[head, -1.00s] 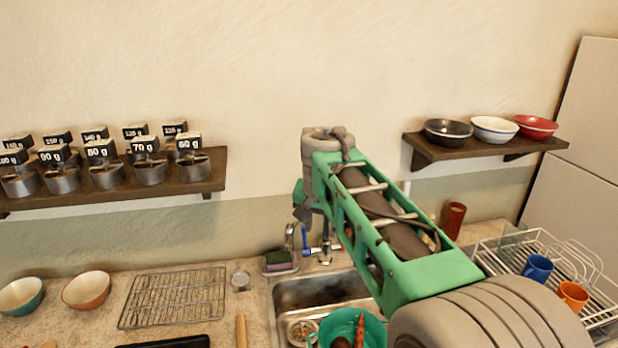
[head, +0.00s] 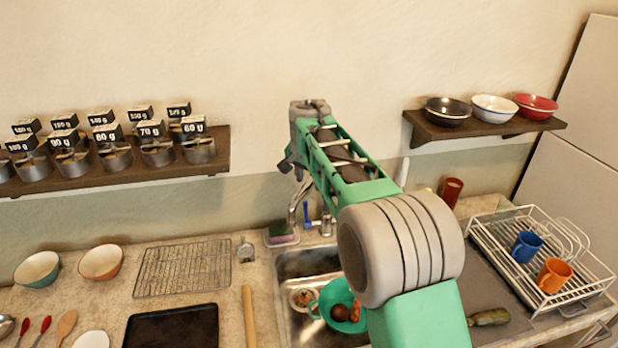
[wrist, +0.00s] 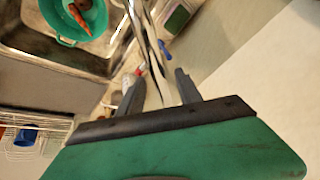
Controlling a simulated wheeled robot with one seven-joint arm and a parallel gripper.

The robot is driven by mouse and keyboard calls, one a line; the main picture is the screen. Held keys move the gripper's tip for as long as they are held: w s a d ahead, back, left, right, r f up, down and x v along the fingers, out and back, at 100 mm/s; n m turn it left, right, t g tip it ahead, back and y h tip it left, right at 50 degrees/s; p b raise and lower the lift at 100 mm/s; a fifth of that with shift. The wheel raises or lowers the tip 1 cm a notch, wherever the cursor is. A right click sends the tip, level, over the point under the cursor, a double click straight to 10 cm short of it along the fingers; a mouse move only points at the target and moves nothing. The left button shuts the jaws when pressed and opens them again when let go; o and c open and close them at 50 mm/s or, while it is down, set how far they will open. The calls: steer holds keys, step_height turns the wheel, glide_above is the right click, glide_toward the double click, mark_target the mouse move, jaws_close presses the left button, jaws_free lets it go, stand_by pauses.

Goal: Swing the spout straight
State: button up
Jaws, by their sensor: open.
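The metal spout (head: 293,212) is a thin curved pipe behind the sink, toward the left of the basin. In the wrist view the spout (wrist: 148,45) runs down toward the gap between my fingers. The tap body (head: 326,224) and a blue tap handle (head: 306,211) show beside it; the blue handle also shows in the wrist view (wrist: 165,50), near a red mark. My gripper (head: 287,166) is above the spout in the head view. In the wrist view my gripper (wrist: 160,92) has its two fingers apart. Whether a finger touches the spout I cannot tell.
A teal colander (head: 338,300) with food sits in the sink (head: 300,264). A sponge in a holder (head: 281,236) is left of the tap. A dish rack (head: 560,290) with cups stands at right. Wall shelves hold weights (head: 118,156) and bowls (head: 495,108).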

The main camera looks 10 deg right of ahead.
jaws_close()
stand_by(0.3)
stand_by(1.1)
